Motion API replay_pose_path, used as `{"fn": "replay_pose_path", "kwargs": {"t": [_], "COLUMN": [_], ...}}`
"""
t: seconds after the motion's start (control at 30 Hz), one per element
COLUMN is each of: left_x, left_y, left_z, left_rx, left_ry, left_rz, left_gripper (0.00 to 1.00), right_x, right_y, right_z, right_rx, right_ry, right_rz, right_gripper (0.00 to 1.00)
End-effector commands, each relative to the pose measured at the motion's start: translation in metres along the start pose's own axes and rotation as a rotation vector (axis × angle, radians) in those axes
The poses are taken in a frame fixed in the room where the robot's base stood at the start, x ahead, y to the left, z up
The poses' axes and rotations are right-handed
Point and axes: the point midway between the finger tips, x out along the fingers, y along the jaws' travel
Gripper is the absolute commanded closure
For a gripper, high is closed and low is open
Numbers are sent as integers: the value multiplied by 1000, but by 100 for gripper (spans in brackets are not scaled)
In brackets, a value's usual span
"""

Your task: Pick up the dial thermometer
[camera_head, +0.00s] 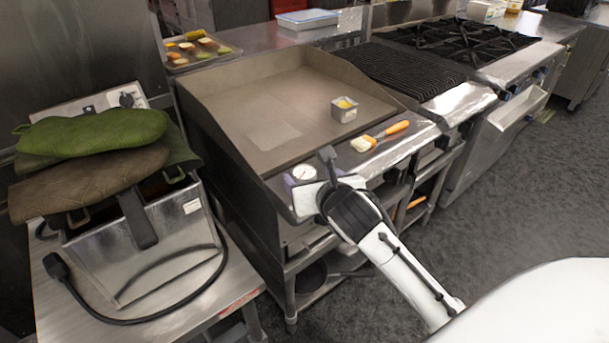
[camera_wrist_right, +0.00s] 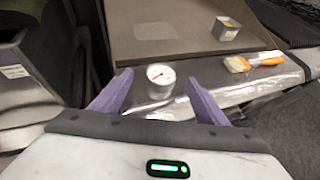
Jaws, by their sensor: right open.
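The dial thermometer (camera_head: 304,173) has a round white face and sits on the steel front ledge of the griddle. In the right wrist view the dial thermometer (camera_wrist_right: 160,76) shows its face and a short silver side, ahead of and between the two purple fingers. My right gripper (camera_head: 312,180) is at the ledge's near left end, around or just short of the thermometer. In the wrist view the right gripper (camera_wrist_right: 158,98) is open, with its fingers wide apart and nothing clamped. My left gripper is not in view.
A basting brush (camera_head: 380,137) lies on the ledge to the right. A steel fryer box (camera_head: 150,245) with green and brown mitts (camera_head: 90,132) stands at left.

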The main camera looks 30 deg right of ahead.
Motion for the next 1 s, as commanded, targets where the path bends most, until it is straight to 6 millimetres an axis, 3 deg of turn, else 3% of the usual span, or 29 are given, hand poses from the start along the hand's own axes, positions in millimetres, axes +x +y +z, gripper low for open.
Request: {"fn": "replay_pose_path", "kwargs": {"t": [0.3,0.57,0.67,0.87,1.0], "left_x": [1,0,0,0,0], "left_y": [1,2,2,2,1], "left_z": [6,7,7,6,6], "left_rx": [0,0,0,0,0], "left_ry": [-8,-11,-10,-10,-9], "left_rz": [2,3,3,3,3], "left_gripper": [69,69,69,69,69], "right_x": [43,47,47,47,46], "right_y": [-4,-4,-4,-4,-4], "right_z": [-4,-5,-5,-5,-4], "right_rx": [2,1,1,1,1], "right_ry": [0,1,1,1,0], "right_rz": [0,1,1,1,1], "right_gripper": [32,32,44,78,78]}}
